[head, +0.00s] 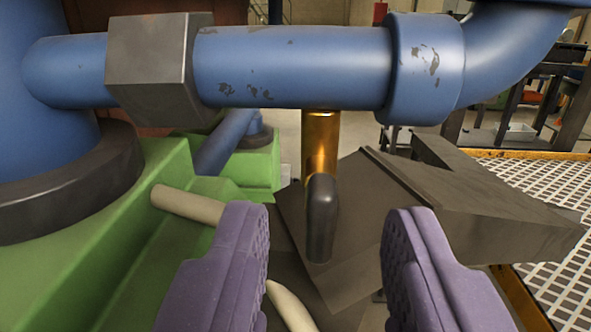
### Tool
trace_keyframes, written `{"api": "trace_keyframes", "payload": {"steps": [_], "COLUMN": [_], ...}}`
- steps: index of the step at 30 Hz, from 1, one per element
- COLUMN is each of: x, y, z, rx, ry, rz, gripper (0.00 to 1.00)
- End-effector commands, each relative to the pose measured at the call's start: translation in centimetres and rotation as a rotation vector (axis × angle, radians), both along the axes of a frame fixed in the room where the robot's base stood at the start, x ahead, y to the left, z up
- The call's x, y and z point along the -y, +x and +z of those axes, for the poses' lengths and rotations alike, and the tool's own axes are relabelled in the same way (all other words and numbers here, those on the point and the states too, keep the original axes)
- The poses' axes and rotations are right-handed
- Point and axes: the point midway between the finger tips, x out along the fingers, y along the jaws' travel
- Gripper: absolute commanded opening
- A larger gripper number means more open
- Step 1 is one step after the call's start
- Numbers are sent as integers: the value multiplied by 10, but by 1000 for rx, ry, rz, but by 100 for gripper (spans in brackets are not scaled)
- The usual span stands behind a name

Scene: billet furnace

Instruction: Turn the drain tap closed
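The drain tap hangs under the blue horizontal pipe (290,66). It has a brass stem (320,150) and a dark rounded lever (321,220) pointing down and toward me. My gripper (325,225) is open, with one purple padded finger on each side of the lever. There is a visible gap between each finger and the lever. Nothing is held between the fingers.
A dark angular metal block (470,200) lies behind and right of the lever. A green machine base (60,280) stands at left. A pale rod (185,204) passes behind the left finger. A white grating (550,200) edged in yellow is at right.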

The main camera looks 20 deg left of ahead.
Motion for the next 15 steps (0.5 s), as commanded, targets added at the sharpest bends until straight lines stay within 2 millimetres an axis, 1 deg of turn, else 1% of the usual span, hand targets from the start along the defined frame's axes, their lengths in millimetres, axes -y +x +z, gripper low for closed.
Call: {"api": "trace_keyframes", "payload": {"steps": [1,3,7,11,15], "x": [-3,-6,-10,-13,-13], "y": [9,21,39,47,49], "z": [-2,-2,-1,-1,0], "rx": [2,2,2,-1,-1], "ry": [-2,-2,-2,-1,0], "rz": [1,0,-1,-1,-1], "gripper": [38,38,38,38,38]}}
